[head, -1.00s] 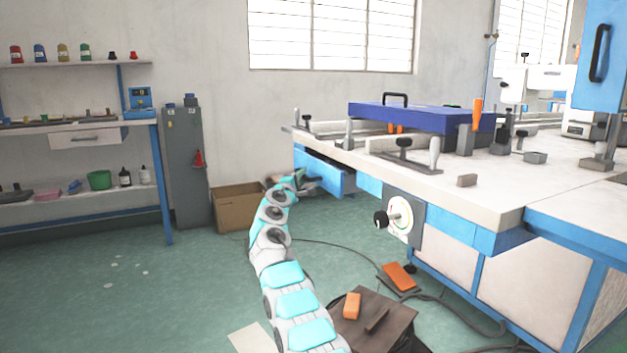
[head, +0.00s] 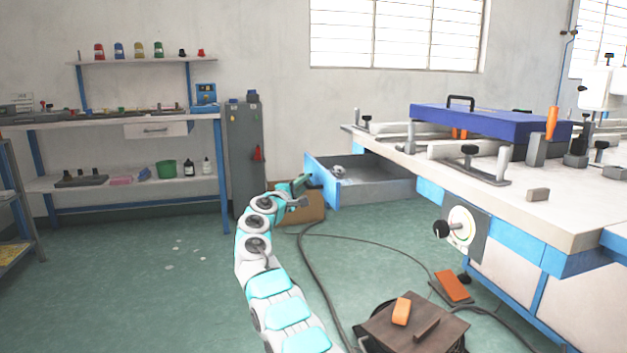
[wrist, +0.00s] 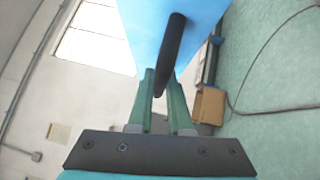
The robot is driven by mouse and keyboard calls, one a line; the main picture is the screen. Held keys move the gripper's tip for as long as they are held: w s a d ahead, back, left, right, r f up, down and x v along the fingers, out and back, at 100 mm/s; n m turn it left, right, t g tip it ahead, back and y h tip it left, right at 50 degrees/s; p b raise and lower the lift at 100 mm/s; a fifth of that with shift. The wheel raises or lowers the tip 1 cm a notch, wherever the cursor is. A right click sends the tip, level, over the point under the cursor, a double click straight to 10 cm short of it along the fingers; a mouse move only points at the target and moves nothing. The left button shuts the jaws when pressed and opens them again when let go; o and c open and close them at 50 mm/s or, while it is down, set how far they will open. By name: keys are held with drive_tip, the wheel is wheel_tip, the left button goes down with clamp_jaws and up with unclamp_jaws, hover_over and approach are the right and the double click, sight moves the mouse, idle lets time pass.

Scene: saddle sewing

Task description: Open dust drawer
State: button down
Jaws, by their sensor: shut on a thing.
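The dust drawer (head: 375,188) is a grey tray with a blue front under the left end of the worktable. It stands pulled well out, and a small grey object (head: 338,171) lies inside. My gripper (head: 303,182) is at the drawer's blue front. In the wrist view the green fingers of my gripper (wrist: 160,98) are shut on the dark bar handle (wrist: 171,50) of the blue drawer front (wrist: 195,22). In the head view the handle is hidden.
A cardboard box (head: 308,212) stands on the floor behind my gripper. A grey cabinet (head: 243,150) and a shelf bench (head: 100,122) are at the left. A cable (head: 310,260) crosses the floor, and a dark stool (head: 415,325) is in front. Open floor lies at left.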

drive_tip(key=shift+a+f, duration=0.1)
drive_tip(key=c, duration=0.8)
unclamp_jaws()
drive_tip(key=shift+c, duration=0.2)
drive_tip(key=shift+s, duration=0.1)
drive_tip(key=r+b+v, duration=0.1)
drive_tip(key=b+v, duration=0.3)
drive_tip(key=v, duration=0.3)
drive_tip(key=shift+s+f, duration=0.3)
drive_tip(key=shift+f, duration=0.25)
drive_tip(key=shift+a, duration=0.1)
